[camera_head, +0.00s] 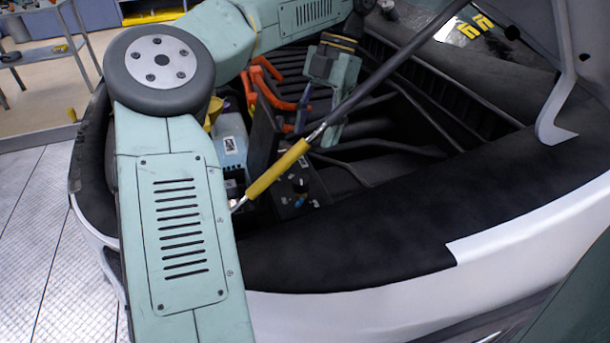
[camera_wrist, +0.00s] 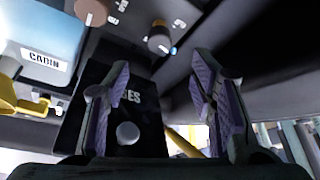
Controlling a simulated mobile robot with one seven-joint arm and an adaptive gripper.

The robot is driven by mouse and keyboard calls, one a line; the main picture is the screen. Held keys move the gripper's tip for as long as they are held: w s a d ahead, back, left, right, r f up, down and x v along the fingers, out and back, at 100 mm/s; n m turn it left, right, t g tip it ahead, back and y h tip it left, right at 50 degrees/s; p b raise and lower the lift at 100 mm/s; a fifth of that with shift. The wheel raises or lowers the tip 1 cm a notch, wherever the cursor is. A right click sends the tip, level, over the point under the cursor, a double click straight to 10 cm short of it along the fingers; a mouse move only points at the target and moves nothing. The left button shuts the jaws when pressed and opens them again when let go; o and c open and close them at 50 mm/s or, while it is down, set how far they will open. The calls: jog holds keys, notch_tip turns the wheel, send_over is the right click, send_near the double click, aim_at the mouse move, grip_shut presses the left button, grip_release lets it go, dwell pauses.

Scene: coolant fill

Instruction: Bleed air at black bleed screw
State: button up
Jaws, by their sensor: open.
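In the head view, small knobs sit on a dark panel in the engine bay, a black one (camera_head: 300,185) above a blue-marked one. In the wrist view, a dark round knob (camera_wrist: 160,40) with a blue mark stands at top centre, and a brownish knob (camera_wrist: 91,11) is further left. I cannot tell for sure which is the black bleed screw. My gripper (camera_head: 317,125) hangs over the bay, apart from the knobs. In the wrist view, its purple-padded fingers (camera_wrist: 163,85) stand apart with nothing held between them.
A yellow-sleeved prop rod (camera_head: 278,168) crosses the bay. Orange cables (camera_head: 262,85) lie behind it. The raised hood (camera_head: 572,70) is at right.

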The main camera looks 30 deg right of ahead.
aim_at(302, 178)
jog(key=x, duration=1)
jog(key=shift+f+b, duration=0.2)
jog(key=shift+b, duration=0.15)
jog(key=shift+c, duration=0.2)
jog(key=c, duration=1.1)
jog(key=shift+w+n+g+p, duration=0.1)
jog(key=shift+n+g+p, duration=0.2)
jog(key=shift+n, duration=0.5)
jog(key=o, duration=1.1)
jog(key=shift+o, duration=0.2)
jog(key=shift+r, duration=0.1)
